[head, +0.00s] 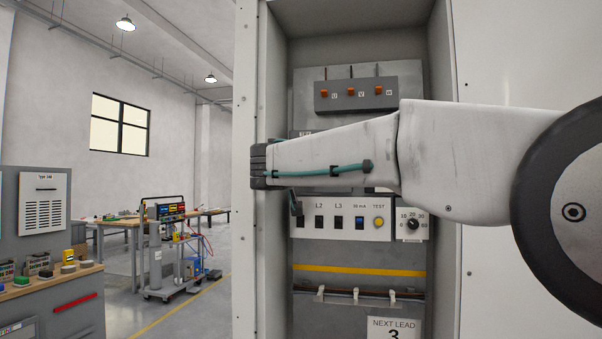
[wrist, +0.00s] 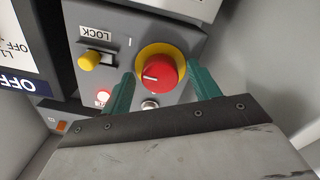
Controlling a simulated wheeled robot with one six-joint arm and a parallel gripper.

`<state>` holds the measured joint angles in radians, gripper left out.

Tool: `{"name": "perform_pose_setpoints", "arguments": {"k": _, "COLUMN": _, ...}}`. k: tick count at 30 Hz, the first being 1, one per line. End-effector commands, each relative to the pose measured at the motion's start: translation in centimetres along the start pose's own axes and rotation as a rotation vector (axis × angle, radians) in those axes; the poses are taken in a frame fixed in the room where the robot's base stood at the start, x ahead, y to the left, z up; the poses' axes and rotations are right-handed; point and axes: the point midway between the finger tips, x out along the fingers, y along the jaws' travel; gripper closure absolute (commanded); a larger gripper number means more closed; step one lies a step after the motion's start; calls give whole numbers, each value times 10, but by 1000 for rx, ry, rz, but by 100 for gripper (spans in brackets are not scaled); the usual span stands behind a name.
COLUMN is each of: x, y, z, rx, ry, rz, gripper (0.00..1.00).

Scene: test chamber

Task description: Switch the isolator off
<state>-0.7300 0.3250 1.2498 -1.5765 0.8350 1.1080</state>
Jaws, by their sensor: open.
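The isolator is a round red knob (wrist: 160,72) on a yellow ring (wrist: 147,50), on a grey panel in the wrist view. A white line on the knob points left in that view. An upside-down LOCK label (wrist: 97,33) sits beside a yellow plunger (wrist: 88,60). My gripper (wrist: 163,76) is open, with one teal finger on each side of the knob; I cannot tell whether they touch it. In the head view my arm crosses the cabinet opening and the isolator is not visible.
The cabinet (head: 247,200) has side walls close to my arm. It also holds orange switches (head: 351,91) and a switch panel (head: 340,220). A trolley (head: 172,250) stands outside.

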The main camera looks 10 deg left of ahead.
Motion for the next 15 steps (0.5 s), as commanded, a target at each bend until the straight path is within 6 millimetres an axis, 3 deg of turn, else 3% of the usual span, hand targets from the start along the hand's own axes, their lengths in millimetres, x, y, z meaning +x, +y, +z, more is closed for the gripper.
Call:
{"name": "perform_pose_setpoints", "arguments": {"k": 3, "x": 0, "y": 0, "z": 0, "rx": 0, "ry": 0, "rz": 0, "gripper": 39}}
{"name": "perform_pose_setpoints", "arguments": {"k": 8, "x": 0, "y": 0, "z": 0, "rx": 0, "ry": 0, "rz": 0, "gripper": 81}}
{"name": "perform_pose_setpoints", "arguments": {"k": 9, "x": 0, "y": 0, "z": 0, "rx": 0, "ry": 0, "rz": 0, "gripper": 84}}
{"name": "perform_pose_setpoints", "arguments": {"k": 15, "x": -1, "y": 0, "z": 0, "rx": -8, "ry": 0, "rz": 0, "gripper": 84}}
